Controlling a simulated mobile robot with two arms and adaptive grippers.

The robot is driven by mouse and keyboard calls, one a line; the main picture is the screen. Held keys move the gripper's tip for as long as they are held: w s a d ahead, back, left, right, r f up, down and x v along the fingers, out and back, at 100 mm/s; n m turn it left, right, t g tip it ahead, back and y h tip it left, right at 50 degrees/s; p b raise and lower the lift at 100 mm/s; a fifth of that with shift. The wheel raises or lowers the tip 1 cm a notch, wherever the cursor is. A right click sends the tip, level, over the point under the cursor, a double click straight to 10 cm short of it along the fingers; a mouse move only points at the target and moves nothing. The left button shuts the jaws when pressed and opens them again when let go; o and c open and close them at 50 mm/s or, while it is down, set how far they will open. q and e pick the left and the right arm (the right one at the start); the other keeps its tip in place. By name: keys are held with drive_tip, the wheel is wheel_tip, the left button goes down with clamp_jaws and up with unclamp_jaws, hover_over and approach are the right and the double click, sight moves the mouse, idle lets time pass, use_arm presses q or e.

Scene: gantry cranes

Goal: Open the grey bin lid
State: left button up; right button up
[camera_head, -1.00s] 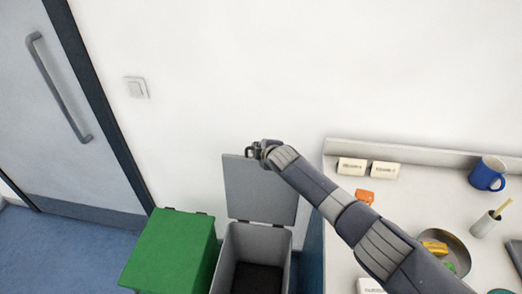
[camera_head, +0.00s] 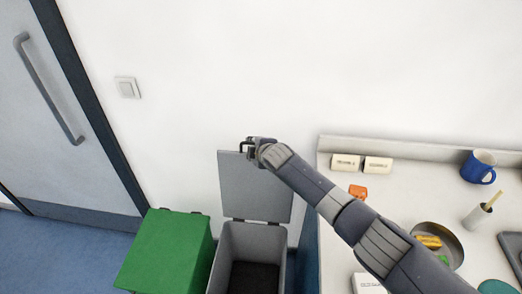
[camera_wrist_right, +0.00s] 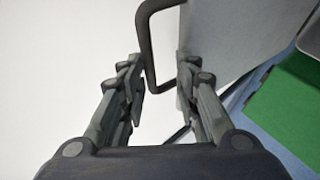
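The grey bin (camera_head: 223,258) stands on the floor against the wall, its top open and its dark inside showing. Its grey lid (camera_head: 254,188) stands upright at the back of the bin. The lid's dark handle (camera_head: 244,146) sticks up at the lid's top edge. My right gripper (camera_head: 252,151) is at that handle. In the right wrist view, the fingers (camera_wrist_right: 158,82) are apart, with the handle (camera_wrist_right: 148,42) running between them and a visible gap around it. The lid also shows there (camera_wrist_right: 225,40). My left gripper is not in view.
A green bin (camera_head: 165,250) with its lid down stands left of the grey bin. A counter (camera_head: 405,200) on the right holds a blue mug (camera_head: 478,166), a bowl (camera_head: 455,245) and small items. A door (camera_head: 65,120) is at the far left.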

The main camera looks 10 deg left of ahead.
drive_tip(key=v, duration=1.1)
drive_tip(key=shift+d, duration=0.15)
drive_tip(key=shift+r, duration=0.1)
